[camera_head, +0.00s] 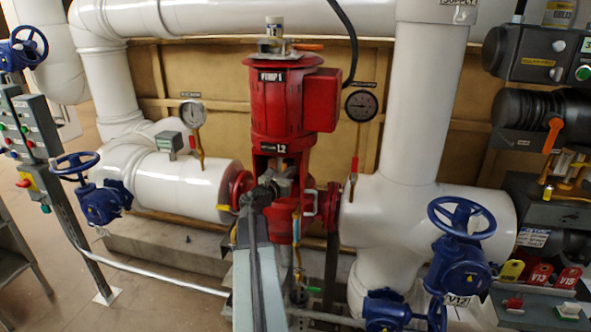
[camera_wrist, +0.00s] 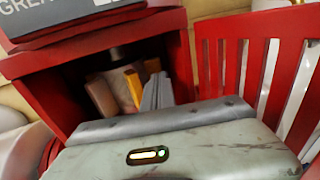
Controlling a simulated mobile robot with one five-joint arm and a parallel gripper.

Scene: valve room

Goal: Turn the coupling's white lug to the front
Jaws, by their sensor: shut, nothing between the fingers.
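The red pump (camera_head: 287,112) stands in the middle of the head view, with an open red frame below its motor. My gripper (camera_head: 279,184) reaches up to this opening from the front and hides most of the inside. In the wrist view my gripper (camera_wrist: 158,90) is shut and empty, its grey fingers pointing into the red frame (camera_wrist: 53,92). I cannot tell whether the pale part is the coupling's white lug. The rest of the coupling is hidden or dark.
A slatted red guard (camera_wrist: 250,60) stands to the right of the opening in the wrist view. White pipes (camera_head: 185,185) flank the pump. Blue handwheels (camera_head: 462,218) stand at right and left. A control panel (camera_head: 30,125) is at far left. The left floor is partly clear.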

